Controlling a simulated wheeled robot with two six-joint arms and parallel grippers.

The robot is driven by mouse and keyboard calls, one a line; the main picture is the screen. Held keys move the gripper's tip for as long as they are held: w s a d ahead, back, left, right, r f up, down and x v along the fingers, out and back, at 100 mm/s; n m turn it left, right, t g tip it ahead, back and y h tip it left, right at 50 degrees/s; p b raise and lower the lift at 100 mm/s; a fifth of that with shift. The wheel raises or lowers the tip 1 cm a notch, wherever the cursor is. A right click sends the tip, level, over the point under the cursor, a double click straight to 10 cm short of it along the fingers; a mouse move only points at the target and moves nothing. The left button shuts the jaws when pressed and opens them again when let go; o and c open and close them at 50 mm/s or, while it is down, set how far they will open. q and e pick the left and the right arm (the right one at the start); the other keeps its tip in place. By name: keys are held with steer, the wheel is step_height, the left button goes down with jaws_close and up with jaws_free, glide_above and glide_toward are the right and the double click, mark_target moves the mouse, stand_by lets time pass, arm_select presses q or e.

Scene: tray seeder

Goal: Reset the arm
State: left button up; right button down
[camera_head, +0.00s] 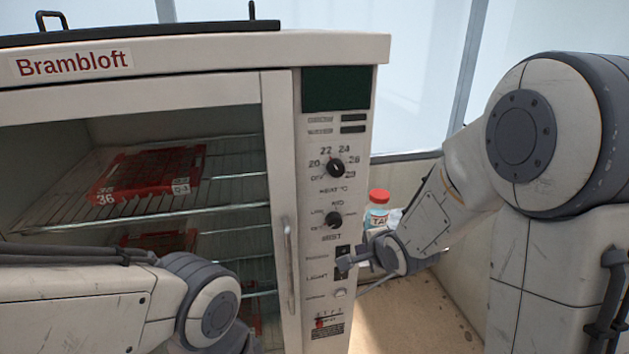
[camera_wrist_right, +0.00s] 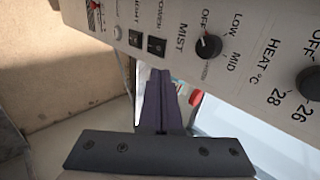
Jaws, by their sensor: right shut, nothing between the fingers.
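In the right wrist view the closed dark fingers (camera_wrist_right: 158,100) point at the panel's edge, beside the switches (camera_wrist_right: 145,42) and the mist knob (camera_wrist_right: 208,46). Whether they touch the panel I cannot tell. My left arm crosses the lower left of the head view; its gripper is out of sight.
Red trays (camera_head: 150,172) lie on wire shelves (camera_head: 228,190) behind the cabinet's glass door, which has a vertical handle (camera_head: 290,265). A red-capped bottle (camera_head: 378,208) stands behind my right gripper. Bare tan surface (camera_head: 420,318) shows at the lower right.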

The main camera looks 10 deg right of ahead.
steer(key=s+a+n+g, duration=0.5)
steer(key=s+a+n, duration=0.6)
steer(key=s+n, duration=0.25)
steer(key=s+a+r+n+g, duration=0.2)
steer(key=s+n+g, duration=0.2)
steer(key=s+n, duration=0.6)
steer(key=s, duration=0.5)
steer(key=shift+s+a+g, duration=0.3)
steer(key=shift+s+a, duration=0.05)
steer(key=shift+s, duration=0.05)
